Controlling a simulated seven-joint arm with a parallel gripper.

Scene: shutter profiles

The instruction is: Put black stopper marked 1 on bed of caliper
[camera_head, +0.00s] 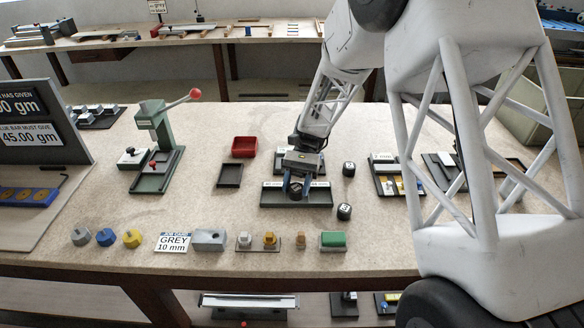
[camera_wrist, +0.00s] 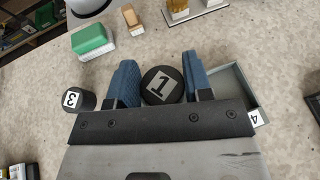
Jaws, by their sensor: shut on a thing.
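My gripper (camera_head: 296,190) is shut on the black stopper marked 1 (camera_wrist: 162,85). The stopper sits between the blue fingers in the wrist view, its white label facing the wrist camera. In the head view it is low over a long grey tray (camera_head: 270,198); I cannot tell whether it touches.
The black stopper marked 3 (camera_wrist: 78,100) lies right of the tray in the head view (camera_head: 344,211). Another black stopper (camera_head: 348,169) stands behind it. A red bin (camera_head: 245,146) and small dark tray (camera_head: 230,175) stand between stand and gripper.

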